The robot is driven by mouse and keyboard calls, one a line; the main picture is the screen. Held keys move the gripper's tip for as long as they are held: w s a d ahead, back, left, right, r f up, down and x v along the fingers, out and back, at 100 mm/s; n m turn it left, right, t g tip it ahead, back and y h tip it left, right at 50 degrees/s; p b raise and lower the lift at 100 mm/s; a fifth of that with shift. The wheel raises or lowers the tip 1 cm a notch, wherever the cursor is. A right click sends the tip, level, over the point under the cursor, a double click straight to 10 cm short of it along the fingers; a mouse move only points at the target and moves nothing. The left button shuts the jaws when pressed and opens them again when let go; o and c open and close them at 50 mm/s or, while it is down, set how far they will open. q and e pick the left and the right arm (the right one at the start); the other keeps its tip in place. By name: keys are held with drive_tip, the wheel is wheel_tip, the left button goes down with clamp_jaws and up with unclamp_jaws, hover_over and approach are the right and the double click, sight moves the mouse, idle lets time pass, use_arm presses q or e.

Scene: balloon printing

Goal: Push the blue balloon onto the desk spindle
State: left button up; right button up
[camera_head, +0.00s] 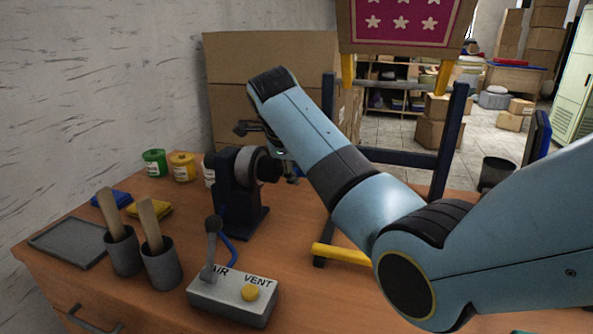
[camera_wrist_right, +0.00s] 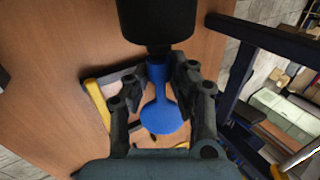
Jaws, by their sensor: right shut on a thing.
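The blue balloon (camera_wrist_right: 160,114) shows in the wrist view, hanging limp between the fingers of my right gripper (camera_wrist_right: 159,80). The gripper is shut on its neck. The neck end meets the dark cylinder of the desk spindle (camera_wrist_right: 157,22); I cannot tell whether it is over the tip. In the head view the dark spindle stand (camera_head: 238,195) is on the desk left of centre. My right gripper (camera_head: 280,152) is just behind and right of its head, mostly hidden by my arm. The balloon is hidden there. My left gripper is not in view.
A grey control box (camera_head: 232,298) with a lever and yellow button stands in front of the spindle. Two cups with wooden sticks (camera_head: 160,262), a grey tray (camera_head: 68,243) and paint jars (camera_head: 183,167) are left. A dark frame (camera_head: 447,150) stands right.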

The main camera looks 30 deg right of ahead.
drive_tip(key=shift+w+a, duration=0.3)
drive_tip(key=shift+w, duration=0.05)
idle(0.4)
drive_tip(key=o, duration=0.8)
drive_tip(key=p+v, duration=0.9)
drive_tip(key=shift+p, duration=0.35)
